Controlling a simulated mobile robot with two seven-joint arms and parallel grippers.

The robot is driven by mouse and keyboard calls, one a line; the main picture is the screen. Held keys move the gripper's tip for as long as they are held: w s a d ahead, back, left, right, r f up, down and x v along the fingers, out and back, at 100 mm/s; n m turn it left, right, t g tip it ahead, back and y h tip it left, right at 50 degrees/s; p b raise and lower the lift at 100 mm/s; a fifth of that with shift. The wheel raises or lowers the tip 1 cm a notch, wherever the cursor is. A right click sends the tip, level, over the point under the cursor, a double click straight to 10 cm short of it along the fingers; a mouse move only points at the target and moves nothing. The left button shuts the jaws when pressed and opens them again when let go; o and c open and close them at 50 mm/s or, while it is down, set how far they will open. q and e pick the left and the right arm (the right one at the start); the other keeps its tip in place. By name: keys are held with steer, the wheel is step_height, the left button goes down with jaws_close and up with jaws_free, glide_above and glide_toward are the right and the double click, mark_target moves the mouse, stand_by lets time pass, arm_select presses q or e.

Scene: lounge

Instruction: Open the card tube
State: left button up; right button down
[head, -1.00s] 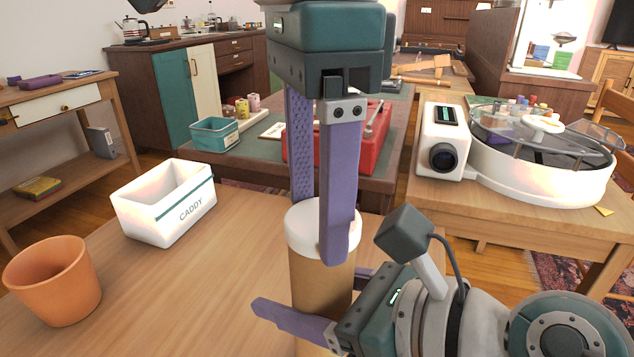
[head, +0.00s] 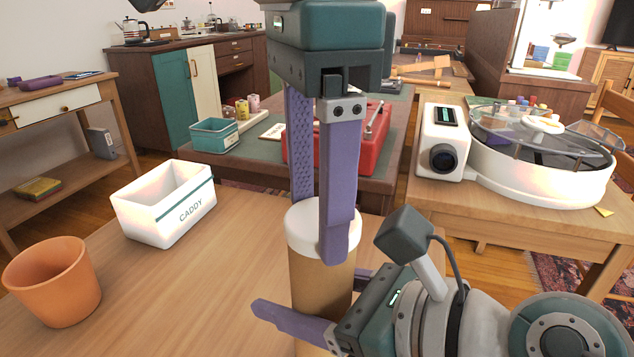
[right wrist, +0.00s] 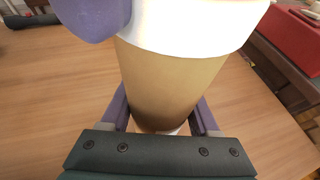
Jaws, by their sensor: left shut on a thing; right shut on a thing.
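The card tube (head: 318,283) stands upright on the wooden table, a tan cylinder with a white cap (head: 306,232) on its top. My left gripper (head: 322,225) points straight down from above, its purple fingers shut on the cap. My right gripper (head: 310,310) comes in from the right and is shut on the tan body below the cap. In the right wrist view the tan body (right wrist: 170,80) sits between my right fingers, with the white cap (right wrist: 185,25) seated above it and a left fingertip in front of the cap. The tube's base is mostly hidden.
A white caddy (head: 150,222) and an orange pot (head: 53,285) stand on the table to the left. Bare tabletop (head: 190,300) lies between them and the tube. Behind are a red box (head: 345,140) and a white round machine (head: 545,175) on other tables.

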mark_target(316, 218)
arm_select(q)
steer(key=shift+r, duration=0.25)
steer(key=shift+r, duration=0.9)
steer(key=shift+r, duration=2)
arm_select(e)
steer(key=shift+c, duration=0.2)
jaws_free()
arm_select(q)
steer(key=shift+r, duration=0.1)
arm_select(e)
steer(key=shift+s+d+r, duration=0.15)
steer(key=shift+d, duration=0.1)
arm_select(q)
step_height(316, 218, up, 2)
steer(key=shift+r+p, duration=0.1)
steer(key=shift+p, duration=1.1)
arm_select(e)
steer(key=v, duration=1.1)
steer(key=shift+s, duration=0.2)
